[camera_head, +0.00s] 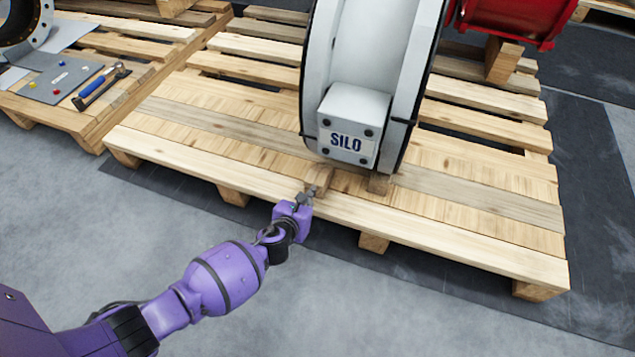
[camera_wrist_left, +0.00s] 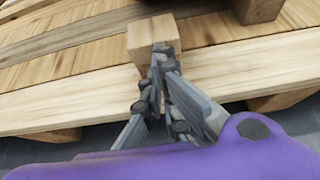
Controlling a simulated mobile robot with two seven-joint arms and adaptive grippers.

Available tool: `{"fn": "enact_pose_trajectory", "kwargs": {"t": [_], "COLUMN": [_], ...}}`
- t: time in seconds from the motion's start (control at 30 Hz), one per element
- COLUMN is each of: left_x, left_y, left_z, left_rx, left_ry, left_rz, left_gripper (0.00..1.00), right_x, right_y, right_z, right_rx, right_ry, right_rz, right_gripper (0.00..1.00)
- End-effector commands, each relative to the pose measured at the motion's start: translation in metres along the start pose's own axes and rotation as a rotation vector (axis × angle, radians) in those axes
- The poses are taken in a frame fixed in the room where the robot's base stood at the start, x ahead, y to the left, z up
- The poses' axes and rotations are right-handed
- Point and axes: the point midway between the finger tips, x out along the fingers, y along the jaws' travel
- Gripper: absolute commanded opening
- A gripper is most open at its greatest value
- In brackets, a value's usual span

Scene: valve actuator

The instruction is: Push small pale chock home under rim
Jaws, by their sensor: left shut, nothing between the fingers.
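The small pale wooden chock (camera_head: 321,177) sits on the pallet just below the left part of the white rimmed part (camera_head: 318,75), near its SILO box. In the left wrist view the chock (camera_wrist_left: 150,34) is a pale block right in front of the fingertips. My left gripper (camera_head: 308,194) is shut and empty, its tips at the chock's near side; in the wrist view the tips (camera_wrist_left: 161,56) overlap the block's near face. I cannot tell whether they touch. The chock's far end and any gap to the rim are hidden. My right gripper is not in view.
A second wooden block (camera_head: 379,184) sits under the rim to the right. The slatted pallet (camera_head: 460,238) has bare boards left and right. A red part (camera_head: 515,18) stands behind right. A hammer (camera_head: 98,88) lies on another pallet at left. Grey floor is clear in front.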

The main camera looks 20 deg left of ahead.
Motion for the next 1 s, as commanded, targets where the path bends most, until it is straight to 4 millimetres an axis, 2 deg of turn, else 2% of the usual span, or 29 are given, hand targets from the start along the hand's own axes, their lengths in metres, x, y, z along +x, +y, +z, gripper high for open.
{"fn": "enact_pose_trajectory", "kwargs": {"t": [1.0], "left_x": [0.013], "left_y": [0.0], "left_z": [0.007], "left_rx": [0.0], "left_ry": [0.0], "left_rz": [0.0], "left_gripper": [0.0], "right_x": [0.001], "right_y": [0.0], "right_z": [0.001], "right_rx": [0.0], "right_ry": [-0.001], "right_rz": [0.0], "right_gripper": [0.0]}}
